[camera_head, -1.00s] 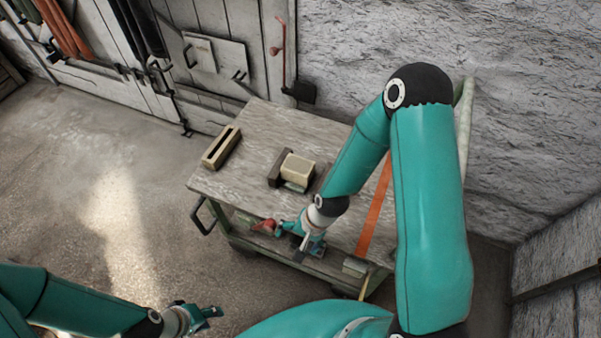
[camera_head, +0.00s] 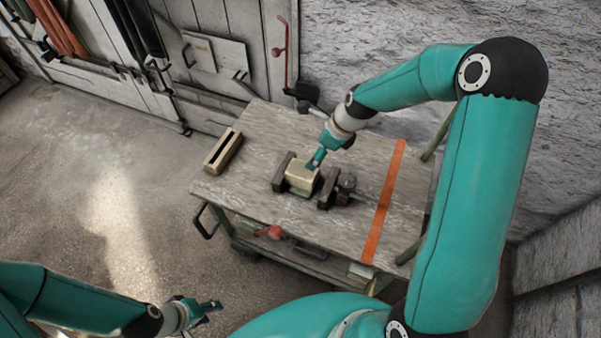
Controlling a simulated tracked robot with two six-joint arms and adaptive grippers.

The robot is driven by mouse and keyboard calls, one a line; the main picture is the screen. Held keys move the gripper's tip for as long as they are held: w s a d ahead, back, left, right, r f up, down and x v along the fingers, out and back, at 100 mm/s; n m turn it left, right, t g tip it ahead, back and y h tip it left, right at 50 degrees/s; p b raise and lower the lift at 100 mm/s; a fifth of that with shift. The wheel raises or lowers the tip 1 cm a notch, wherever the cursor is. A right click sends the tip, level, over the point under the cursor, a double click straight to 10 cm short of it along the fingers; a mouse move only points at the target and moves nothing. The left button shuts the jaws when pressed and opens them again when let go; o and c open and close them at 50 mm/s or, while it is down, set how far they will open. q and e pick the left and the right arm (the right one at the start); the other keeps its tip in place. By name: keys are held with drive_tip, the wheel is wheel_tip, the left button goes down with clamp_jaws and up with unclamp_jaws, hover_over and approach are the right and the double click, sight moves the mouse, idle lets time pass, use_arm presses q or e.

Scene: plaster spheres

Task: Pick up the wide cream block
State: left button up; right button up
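The wide cream block (camera_head: 298,179) sits on the wooden worktop, between the dark jaws of a vise. My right gripper (camera_head: 316,161) reaches down from the upper right, and its teal fingertips are right at the block's back right top edge. Whether they touch the block, and how far apart they are, I cannot tell. My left gripper (camera_head: 207,311) is low on the left, away from the worktop, with its fingers apart and empty.
The vise's left jaw (camera_head: 283,172) stands close beside the block, and its right jaw (camera_head: 328,189) is just to the right. A slotted tan block (camera_head: 223,152) lies at the left edge of the worktop (camera_head: 262,125). An orange strip (camera_head: 383,205) crosses the right side.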

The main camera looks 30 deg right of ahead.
sight(303, 170)
drive_tip(key=x, duration=1.1)
drive_tip(key=shift+w+f, duration=0.1)
drive_tip(key=shift+f, duration=0.1)
drive_tip(key=x, duration=0.5)
drive_tip(key=shift+d+f, duration=0.1)
drive_tip(key=shift+d, duration=0.25)
clamp_jaws()
